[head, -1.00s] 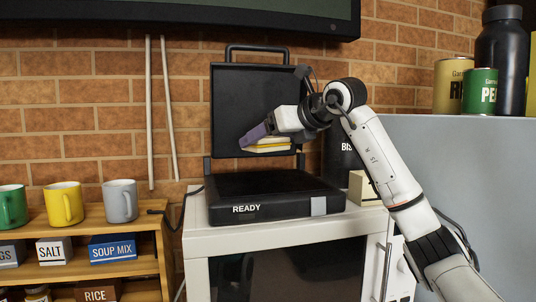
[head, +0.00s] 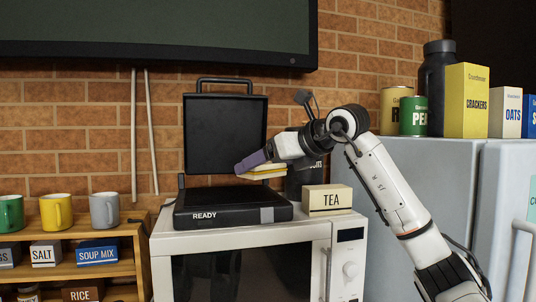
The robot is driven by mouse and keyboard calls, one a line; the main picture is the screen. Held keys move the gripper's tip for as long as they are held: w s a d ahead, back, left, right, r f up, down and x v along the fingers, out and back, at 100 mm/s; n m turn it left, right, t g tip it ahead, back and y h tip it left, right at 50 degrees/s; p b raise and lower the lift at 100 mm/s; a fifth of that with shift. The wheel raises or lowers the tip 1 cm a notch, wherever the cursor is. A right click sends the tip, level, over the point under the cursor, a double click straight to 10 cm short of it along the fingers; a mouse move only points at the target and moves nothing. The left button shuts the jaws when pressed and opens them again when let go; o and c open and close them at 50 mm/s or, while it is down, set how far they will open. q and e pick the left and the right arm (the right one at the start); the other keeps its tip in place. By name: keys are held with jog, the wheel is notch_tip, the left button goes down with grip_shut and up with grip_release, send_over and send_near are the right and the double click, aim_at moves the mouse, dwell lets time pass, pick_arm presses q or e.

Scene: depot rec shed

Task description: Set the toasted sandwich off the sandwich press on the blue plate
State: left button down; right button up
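The toasted sandwich (head: 264,172) is pale yellow with lighter edges. My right gripper (head: 250,163), with purple fingers, comes in from the right and is shut on it, holding it above the right part of the sandwich press. The black sandwich press (head: 230,212), marked READY, stands open on a white microwave, its lid (head: 225,135) raised. The fingers hide part of the sandwich. The blue plate is not in view, nor is my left gripper.
A TEA box (head: 328,200) and a dark canister (head: 305,180) stand right of the press on the microwave (head: 250,238). A grey fridge (head: 430,190) on the right bears tins and boxes. A wooden shelf (head: 125,258) with mugs stands on the left.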

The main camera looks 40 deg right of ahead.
jog(key=s+a+f+n+g+y, duration=0.1)
jog(key=s+a+f+n+y, duration=0.2)
jog(key=s+a+f, duration=0.3)
jog(key=s+a+f+n+g+y, duration=0.2)
jog(key=s+a+f+n+y, duration=0.2)
jog(key=a+f, duration=0.8)
jog(key=s+a+f+n+g+y, duration=0.2)
jog(key=s+a+f, duration=0.6)
jog(key=f, duration=0.8)
jog(key=shift+a+n+y, duration=0.85)
jog(key=shift+n+y, duration=0.35)
jog(key=shift+f, duration=0.2)
